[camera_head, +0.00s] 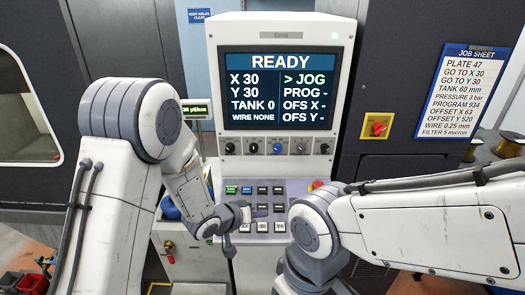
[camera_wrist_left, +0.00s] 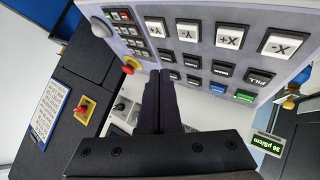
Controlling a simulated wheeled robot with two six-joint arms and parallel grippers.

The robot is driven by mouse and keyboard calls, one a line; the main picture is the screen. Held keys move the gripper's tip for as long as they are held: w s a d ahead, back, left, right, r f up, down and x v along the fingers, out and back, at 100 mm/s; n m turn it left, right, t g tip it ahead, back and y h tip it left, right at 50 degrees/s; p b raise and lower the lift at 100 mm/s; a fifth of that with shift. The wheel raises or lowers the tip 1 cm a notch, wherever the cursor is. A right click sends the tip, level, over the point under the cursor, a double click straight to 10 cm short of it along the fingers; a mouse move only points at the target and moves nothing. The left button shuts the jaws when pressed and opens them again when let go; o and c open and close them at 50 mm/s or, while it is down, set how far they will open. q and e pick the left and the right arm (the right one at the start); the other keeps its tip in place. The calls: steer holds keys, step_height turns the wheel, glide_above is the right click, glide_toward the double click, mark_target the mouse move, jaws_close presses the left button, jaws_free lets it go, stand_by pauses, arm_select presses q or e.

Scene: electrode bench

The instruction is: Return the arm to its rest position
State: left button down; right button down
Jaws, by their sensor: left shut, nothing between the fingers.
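My left arm (camera_head: 118,130) comes in from the left, bent at its elbow, and reaches forward to the control panel. My left gripper (camera_head: 252,212) is in front of the panel's key area. In the left wrist view the two dark fingers (camera_wrist_left: 159,98) are together and empty. The keypad (camera_wrist_left: 215,55) fills the top right of that view, with keys such as X-, X+, Y-, Y+ and FILL. Whether the fingers touch a key cannot be told. My right arm (camera_head: 420,222) crosses the lower right; its gripper is out of view.
The console screen (camera_head: 281,90) reads READY, X 30, Y 30, TANK 0, WIRE NONE. Below it is a row of knobs (camera_head: 280,147). A red rotary switch (camera_head: 377,127) and a job sheet (camera_head: 457,90) are at the right. A small green readout (camera_head: 196,110) stands left of the console.

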arm_select(q)
steer(key=s+a+m+g+y+b, duration=0.2)
steer(key=s+m+g+y+b, duration=0.1)
steer(key=s, duration=1.2)
steer(key=s+a+m+g+y+b, duration=0.2)
steer(key=s+g+b, duration=0.3)
steer(key=s, duration=1)
steer(key=f+m+y+b, duration=0.1)
steer(key=b, duration=0.2)
steer(key=shift+s, duration=0.4)
